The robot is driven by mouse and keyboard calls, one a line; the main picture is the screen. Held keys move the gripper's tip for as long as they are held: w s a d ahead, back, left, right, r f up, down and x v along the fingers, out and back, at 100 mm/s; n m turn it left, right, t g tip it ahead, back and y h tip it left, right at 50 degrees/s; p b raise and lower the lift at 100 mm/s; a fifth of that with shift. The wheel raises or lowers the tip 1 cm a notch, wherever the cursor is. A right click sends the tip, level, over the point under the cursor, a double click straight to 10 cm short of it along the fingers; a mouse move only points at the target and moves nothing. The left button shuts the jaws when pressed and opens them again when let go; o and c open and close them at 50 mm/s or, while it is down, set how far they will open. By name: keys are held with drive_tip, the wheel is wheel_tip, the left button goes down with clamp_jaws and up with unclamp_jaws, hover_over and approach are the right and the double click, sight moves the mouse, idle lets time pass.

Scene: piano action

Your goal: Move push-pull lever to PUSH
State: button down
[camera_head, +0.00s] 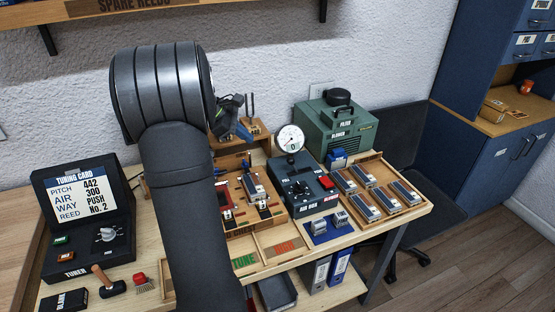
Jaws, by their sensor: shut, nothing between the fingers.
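The dark air box (305,188) stands right of centre on the bench, with a round white gauge (290,139) above it. Its top carries a red block or button (326,182) and small dark controls. I cannot make out which is the push-pull lever, or its setting. The tuning card (83,195) at left reads pitch 442, air 300, way PUSH, reed No. 2. My gripper (230,112) shows only in part beside my large grey arm, behind and left of the air box and apart from it. It appears shut and empty; its fingertips are hard to make out.
A wooden reed fixture (241,214) is left of the air box, partly behind my arm. A tray of metal reed blocks (412,207) lies right. The green blower (352,122) stands behind. A blue mat (322,238) with metal pieces lies in front. The tuner (75,262) is at left.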

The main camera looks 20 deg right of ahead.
sight(294, 166)
drive_tip(key=shift+m+h, duration=0.4)
drive_tip(key=f, duration=0.3)
drive_tip(key=w+f, duration=0.1)
drive_tip(key=f, duration=0.1)
drive_tip(key=shift+w+a+f, duration=0.1)
drive_tip(key=shift+a+f, duration=0.1)
drive_tip(key=shift+a, duration=0.05)
drive_tip(key=x, duration=0.9)
drive_tip(key=shift+d+f, duration=0.15)
drive_tip(key=shift+d, duration=0.05)
drive_tip(key=s+d, duration=0.1)
drive_tip(key=d+r, duration=0.1)
drive_tip(key=d, duration=0.1)
drive_tip(key=shift+s+r, duration=0.2)
drive_tip(key=shift+s, duration=0.2)
drive_tip(key=shift+s+d+r, duration=0.1)
drive_tip(key=shift+d, duration=0.1)
drive_tip(key=shift+d+r, duration=0.1)
drive_tip(key=shift+d+r+y, duration=0.15)
drive_tip(key=shift+y, duration=0.15)
